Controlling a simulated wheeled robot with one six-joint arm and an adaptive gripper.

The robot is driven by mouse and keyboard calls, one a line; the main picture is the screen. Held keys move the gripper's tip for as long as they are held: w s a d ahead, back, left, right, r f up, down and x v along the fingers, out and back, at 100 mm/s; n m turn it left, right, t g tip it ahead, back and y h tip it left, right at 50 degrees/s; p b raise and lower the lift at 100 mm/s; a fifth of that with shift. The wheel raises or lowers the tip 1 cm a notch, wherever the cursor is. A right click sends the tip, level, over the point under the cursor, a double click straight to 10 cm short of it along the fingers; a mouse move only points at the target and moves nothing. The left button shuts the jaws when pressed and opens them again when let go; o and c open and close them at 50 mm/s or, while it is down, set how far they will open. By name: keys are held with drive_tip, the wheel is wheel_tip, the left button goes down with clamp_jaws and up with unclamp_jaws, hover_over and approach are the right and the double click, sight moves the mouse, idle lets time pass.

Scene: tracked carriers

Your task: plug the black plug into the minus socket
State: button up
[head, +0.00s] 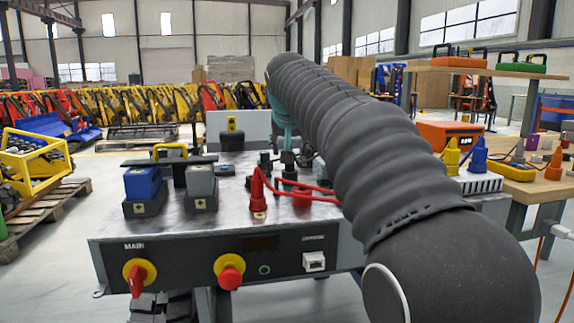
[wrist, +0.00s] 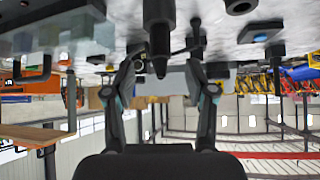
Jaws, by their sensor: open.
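In the wrist view, which looks upside down, a dark tapered piece (wrist: 158,40), likely the black plug, stands on the metal top between my fingers. My gripper (wrist: 164,62) is open, with one finger on each side of it and a visible gap to both. In the head view my arm hides most of the gripper; small dark plugs or sockets (head: 287,160) show beside it. I cannot tell which socket is the minus one.
The metal control box (head: 225,215) carries a blue block (head: 142,183), a grey block (head: 201,182) and a red plug (head: 258,197) with a looped red cable. A red knob (head: 230,272) is on its front. A wooden bench (head: 525,187) with coloured plugs stands at right.

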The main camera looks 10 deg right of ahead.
drive_tip(key=x, duration=0.5)
drive_tip(key=shift+f+b, duration=0.15)
drive_tip(key=shift+b, duration=0.2)
clamp_jaws()
